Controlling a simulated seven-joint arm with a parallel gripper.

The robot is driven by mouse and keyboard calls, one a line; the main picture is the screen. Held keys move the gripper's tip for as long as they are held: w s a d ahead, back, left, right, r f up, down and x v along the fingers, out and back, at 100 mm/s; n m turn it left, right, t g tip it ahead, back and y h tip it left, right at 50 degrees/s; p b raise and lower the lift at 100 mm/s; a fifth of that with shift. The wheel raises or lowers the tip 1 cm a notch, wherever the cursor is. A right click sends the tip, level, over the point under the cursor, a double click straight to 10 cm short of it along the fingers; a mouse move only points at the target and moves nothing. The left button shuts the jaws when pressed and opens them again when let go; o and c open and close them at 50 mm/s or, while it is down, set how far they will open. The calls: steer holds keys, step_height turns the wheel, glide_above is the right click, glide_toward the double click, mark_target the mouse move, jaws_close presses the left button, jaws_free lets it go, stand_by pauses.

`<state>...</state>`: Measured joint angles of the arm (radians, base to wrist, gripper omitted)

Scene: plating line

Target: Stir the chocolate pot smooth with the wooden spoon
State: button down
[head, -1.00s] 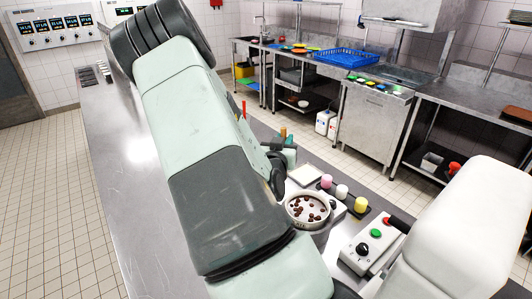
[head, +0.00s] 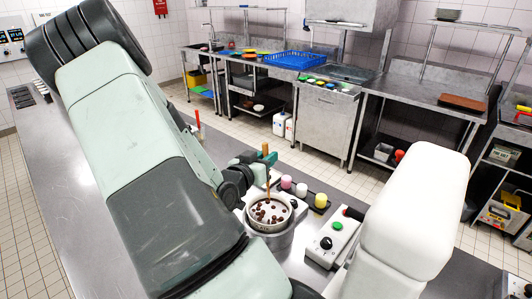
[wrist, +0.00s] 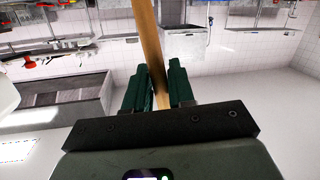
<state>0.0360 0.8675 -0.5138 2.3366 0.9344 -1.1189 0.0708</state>
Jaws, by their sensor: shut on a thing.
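The chocolate pot (head: 269,228) is a round pale-rimmed pot with brown pieces in it, standing on the steel counter in the head view. The wooden spoon (head: 268,185) stands nearly upright with its lower end at the pot's far side; its tip is hidden or too small to tell. My gripper (head: 258,158) is shut on the upper part of the spoon's handle, above and just behind the pot. In the wrist view the wooden handle (wrist: 148,45) runs between the two green fingers of my gripper (wrist: 159,88).
Pink, white and yellow cups (head: 302,190) stand in a row right of the pot. A control box (head: 331,241) with a green button and black knob is at the front right. My own arm covers much of the view.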

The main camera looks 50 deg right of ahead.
steer(key=shift+w+d+f, duration=0.1)
steer(key=shift+w+f, duration=0.05)
steer(key=shift+f, duration=0.6)
steer(key=shift+s+a+f, duration=0.1)
steer(key=shift+s+f, duration=0.1)
steer(key=shift+f, duration=0.85)
steer(key=shift+s+a+f, duration=0.15)
steer(key=shift+f, duration=0.85)
steer(key=shift+s+a+f, duration=0.1)
steer(key=shift+s+f, duration=0.1)
steer(key=shift+f, duration=0.85)
steer(key=shift+a, duration=0.1)
